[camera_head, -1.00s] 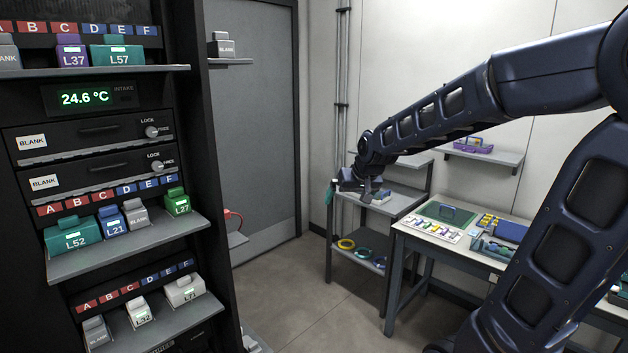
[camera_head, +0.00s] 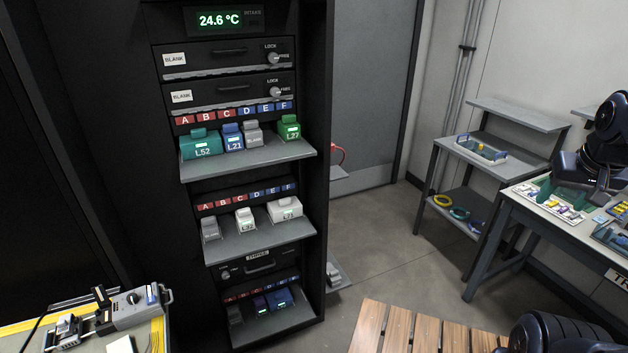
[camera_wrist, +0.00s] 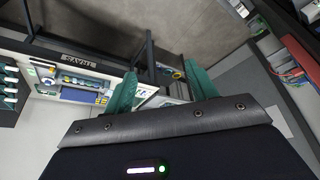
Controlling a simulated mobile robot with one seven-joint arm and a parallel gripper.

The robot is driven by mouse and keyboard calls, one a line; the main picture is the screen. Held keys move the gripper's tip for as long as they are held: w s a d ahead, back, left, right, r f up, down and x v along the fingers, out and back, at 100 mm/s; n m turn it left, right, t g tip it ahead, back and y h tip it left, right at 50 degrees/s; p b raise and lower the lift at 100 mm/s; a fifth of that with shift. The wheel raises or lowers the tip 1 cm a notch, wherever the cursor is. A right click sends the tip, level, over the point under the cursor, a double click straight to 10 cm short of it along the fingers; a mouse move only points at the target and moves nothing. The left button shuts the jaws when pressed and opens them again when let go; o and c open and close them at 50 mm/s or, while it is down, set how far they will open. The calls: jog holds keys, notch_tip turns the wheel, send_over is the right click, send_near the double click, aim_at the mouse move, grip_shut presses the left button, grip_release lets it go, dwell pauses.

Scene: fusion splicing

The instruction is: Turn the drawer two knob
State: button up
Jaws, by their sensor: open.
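Two drawers with blank labels sit under the temperature display in the dark rack in the head view. The lower one, drawer two (camera_head: 220,98), has a round silver knob (camera_head: 273,92) at its right, with LOCK printed above it and a small word at its right. The knob's exact pointer angle is too small to tell. Drawer two looks shut. My gripper (camera_wrist: 160,74) is open in the wrist view, with two teal fingers apart and nothing held between them. It is far from the knob; in the head view my arm is at the right edge and its fingers cannot be made out.
The upper drawer (camera_head: 205,60) has a similar knob (camera_head: 274,58). A shelf (camera_head: 250,160) with coloured cassettes juts out just below drawer two. A slatted wooden top (camera_head: 400,330) is in the foreground, and a yellow-edged bench (camera_head: 158,335) is at lower left.

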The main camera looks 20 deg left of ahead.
jog(key=w+a+f+n+y, duration=0.3)
jog(key=w+a+n+y, duration=0.15)
jog(key=w+a, duration=1.55)
jog(key=w+a+f+n+y, duration=0.1)
jog(key=a+f, duration=0.4)
jog(key=a, duration=0.8)
jog(key=w+a+f+n+y, duration=0.15)
jog(key=a+f, duration=0.35)
jog(key=a, duration=0.8)
jog(key=s+a+f+n+g, duration=0.1)
jog(key=s+a+f, duration=0.2)
jog(key=a+f, duration=0.55)
jog(key=s+a+f+g, duration=0.1)
jog(key=s+a+f, duration=0.2)
jog(key=a+f, duration=0.55)
jog(key=s+a+f+t, duration=0.4)
jog(key=s+a+f, duration=2)
jog(key=a+f, duration=0.4)
jog(key=w+a+f+n+t+y, duration=0.1)
jog(key=w+a+f+t, duration=0.1)
jog(key=w+a, duration=0.2)
jog(key=w+a+f+n+t, duration=0.1)
jog(key=w+a+f, duration=0.2)
jog(key=w, duration=0.8)
jog(key=shift+w+a+f+n+t+y, duration=0.15)
jog(key=shift+a+f+n+t+y, duration=0.2)
jog(key=shift+a, duration=0.6)
